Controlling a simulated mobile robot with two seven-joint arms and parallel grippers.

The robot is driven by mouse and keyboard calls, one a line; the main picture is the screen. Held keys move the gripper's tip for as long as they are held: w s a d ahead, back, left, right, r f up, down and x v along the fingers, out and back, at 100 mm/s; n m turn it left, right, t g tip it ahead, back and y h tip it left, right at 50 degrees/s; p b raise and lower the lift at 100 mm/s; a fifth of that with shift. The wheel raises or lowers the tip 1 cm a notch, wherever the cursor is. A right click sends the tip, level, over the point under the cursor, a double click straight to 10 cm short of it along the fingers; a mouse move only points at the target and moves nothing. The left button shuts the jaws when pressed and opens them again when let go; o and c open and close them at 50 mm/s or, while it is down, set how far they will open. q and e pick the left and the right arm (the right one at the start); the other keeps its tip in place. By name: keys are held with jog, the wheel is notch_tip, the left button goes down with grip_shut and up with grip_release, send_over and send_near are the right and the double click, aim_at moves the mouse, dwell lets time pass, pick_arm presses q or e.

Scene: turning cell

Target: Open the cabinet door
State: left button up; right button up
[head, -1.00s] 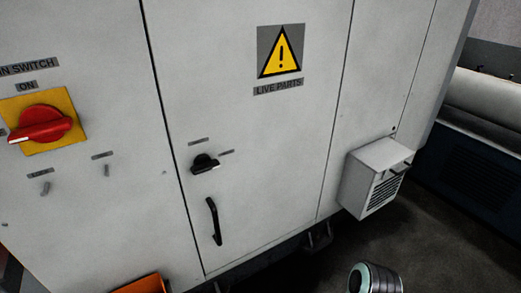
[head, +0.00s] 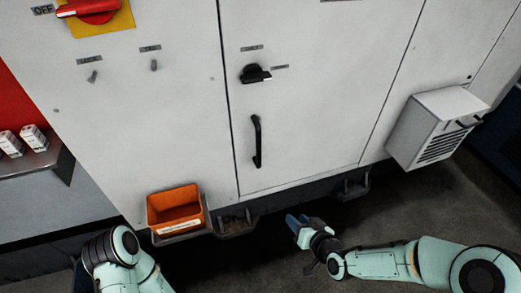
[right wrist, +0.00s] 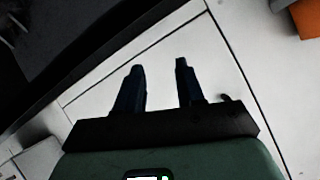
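The cabinet door (head: 305,120) is a light grey panel in the head view. Its left seam stands beside the switch panel, and the door looks closed. A black vertical bar handle (head: 257,141) is on its lower left, with a black rotary knob (head: 256,74) above it. My right gripper (head: 294,219) is below the door, in front of the cabinet's foot, apart from the handle. In the right wrist view its two dark fingers (right wrist: 158,78) are spread with nothing between them. My left arm enters at the bottom left; its gripper is out of view.
An orange bin (head: 175,210) hangs low on the cabinet, left of the door. A vented box (head: 437,128) sticks out at the right. A red switch (head: 92,10) is at the upper left. A shelf (head: 40,160) with small white boxes is at the far left. Dark floor lies open below.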

notch_tip(320, 180, up, 12)
jog(key=w+a+n+t+y+b, duration=0.2)
jog(key=n+t, duration=0.1)
jog(key=n+t+y, duration=0.2)
jog(key=n, duration=0.1)
send_near(260, 148)
jog(key=x, duration=1)
jog(key=shift+w+a+r, duration=0.1)
jog(key=shift+w+a, duration=0.1)
jog(key=shift+w, duration=0.15)
grip_shut()
